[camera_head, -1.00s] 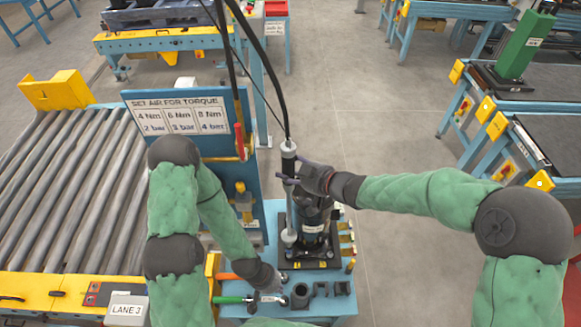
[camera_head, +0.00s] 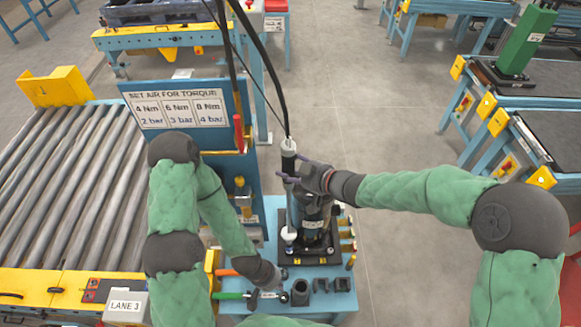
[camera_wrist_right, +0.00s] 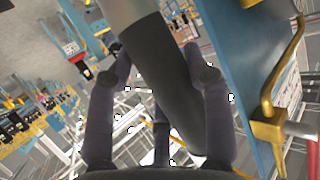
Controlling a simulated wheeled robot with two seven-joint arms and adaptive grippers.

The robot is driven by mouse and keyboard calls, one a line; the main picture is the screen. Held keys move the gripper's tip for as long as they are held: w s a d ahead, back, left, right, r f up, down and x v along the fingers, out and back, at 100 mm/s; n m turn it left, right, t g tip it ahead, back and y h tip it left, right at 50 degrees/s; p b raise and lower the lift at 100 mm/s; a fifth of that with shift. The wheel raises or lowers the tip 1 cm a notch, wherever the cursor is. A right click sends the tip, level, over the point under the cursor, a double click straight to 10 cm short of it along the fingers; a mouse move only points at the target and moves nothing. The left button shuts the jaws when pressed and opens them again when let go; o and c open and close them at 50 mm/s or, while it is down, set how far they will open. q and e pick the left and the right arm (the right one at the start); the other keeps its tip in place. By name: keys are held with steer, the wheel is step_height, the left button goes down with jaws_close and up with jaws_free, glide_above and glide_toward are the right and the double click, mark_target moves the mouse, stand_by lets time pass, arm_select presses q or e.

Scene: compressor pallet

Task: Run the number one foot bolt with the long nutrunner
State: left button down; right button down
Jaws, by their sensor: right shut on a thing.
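The long nutrunner (camera_head: 289,148) hangs upright from a black hose, with a dark upper body and a pale lower end (camera_head: 289,236). My right gripper (camera_head: 291,175) is shut around its upper body; the right wrist view shows the fingers (camera_wrist_right: 160,85) on both sides of the dark cylinder. The nutrunner's lower end is beside the front left of the black compressor (camera_head: 314,208), near its base; I cannot tell whether it touches a bolt. My left gripper (camera_head: 275,288) is low over the table front by the hand tools. Its fingers are too small and dark to read.
The blue table (camera_head: 335,303) holds orange-handled (camera_head: 227,273) and green-handled (camera_head: 228,296) tools and several black sockets (camera_head: 300,292). A torque sign board (camera_head: 180,110) stands behind left. A roller conveyor (camera_head: 70,190) is at the left.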

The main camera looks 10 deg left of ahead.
steer(key=shift+f+b, duration=0.8)
steer(key=shift+f, duration=0.25)
stand_by(0.8)
steer(key=shift+s+f+b, duration=0.1)
steer(key=shift+f+b, duration=0.25)
steer(key=shift+f, duration=0.45)
stand_by(1.6)
steer(key=shift+r, duration=0.1)
steer(key=shift+r+p, duration=2.4)
steer(key=shift+r, duration=0.3)
